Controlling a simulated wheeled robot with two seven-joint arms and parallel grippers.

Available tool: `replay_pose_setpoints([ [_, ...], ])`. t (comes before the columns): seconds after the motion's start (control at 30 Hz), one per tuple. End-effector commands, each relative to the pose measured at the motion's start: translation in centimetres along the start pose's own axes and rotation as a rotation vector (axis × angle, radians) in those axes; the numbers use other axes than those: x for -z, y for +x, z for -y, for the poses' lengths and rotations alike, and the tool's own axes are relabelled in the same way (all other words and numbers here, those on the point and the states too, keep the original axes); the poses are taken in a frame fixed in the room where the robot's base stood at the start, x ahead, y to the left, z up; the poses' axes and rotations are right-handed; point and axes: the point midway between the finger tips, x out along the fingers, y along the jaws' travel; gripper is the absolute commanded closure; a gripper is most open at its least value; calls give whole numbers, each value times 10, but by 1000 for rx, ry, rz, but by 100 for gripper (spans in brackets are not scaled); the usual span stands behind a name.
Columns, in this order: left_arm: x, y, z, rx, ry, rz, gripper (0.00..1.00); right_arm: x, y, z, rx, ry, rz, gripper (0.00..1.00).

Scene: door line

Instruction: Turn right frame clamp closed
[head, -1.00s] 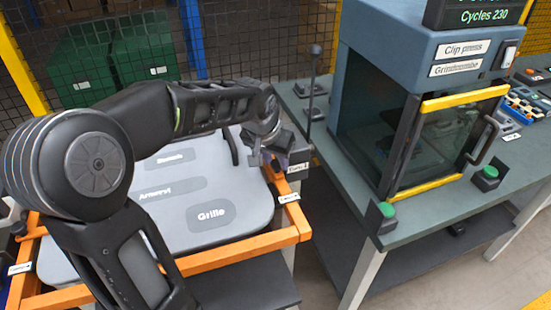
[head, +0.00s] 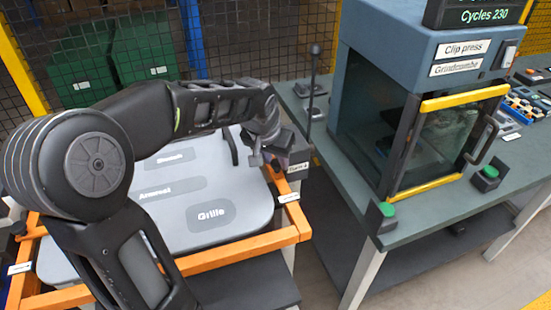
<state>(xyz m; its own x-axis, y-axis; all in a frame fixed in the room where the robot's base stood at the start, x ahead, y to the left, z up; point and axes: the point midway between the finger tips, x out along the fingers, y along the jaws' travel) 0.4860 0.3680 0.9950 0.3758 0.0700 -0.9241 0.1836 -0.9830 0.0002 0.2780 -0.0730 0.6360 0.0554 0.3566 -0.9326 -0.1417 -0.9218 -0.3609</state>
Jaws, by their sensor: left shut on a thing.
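The orange frame (head: 225,253) holds a grey panel (head: 245,206) with labelled patches, one reading "Grille". My left gripper (head: 268,155) is at the frame's right side, near its far right corner. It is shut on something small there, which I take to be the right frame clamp. My gripper and wrist hide most of that clamp, and its angle cannot be made out. A small purplish part shows beside the fingers. My right gripper is not in view.
A clip press (head: 385,90) with a glazed, yellow-edged door stands on the green bench (head: 430,215) to the right. A thin upright rod (head: 312,85) with a dark knob rises close to my left gripper. Green bins (head: 140,50) are behind mesh.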

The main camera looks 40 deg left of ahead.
Motion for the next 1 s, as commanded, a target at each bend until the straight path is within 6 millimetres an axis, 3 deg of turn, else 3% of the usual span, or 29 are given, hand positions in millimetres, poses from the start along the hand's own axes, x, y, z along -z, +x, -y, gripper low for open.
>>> replay_pose_setpoints([
  [0.37,-1,3,0,51,-120,-4,100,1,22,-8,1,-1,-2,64],
  [0.7,0,4,-1,148,-354,-4,100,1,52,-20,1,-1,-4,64],
  [1.0,1,2,-2,222,-535,-3,100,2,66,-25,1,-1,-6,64],
])
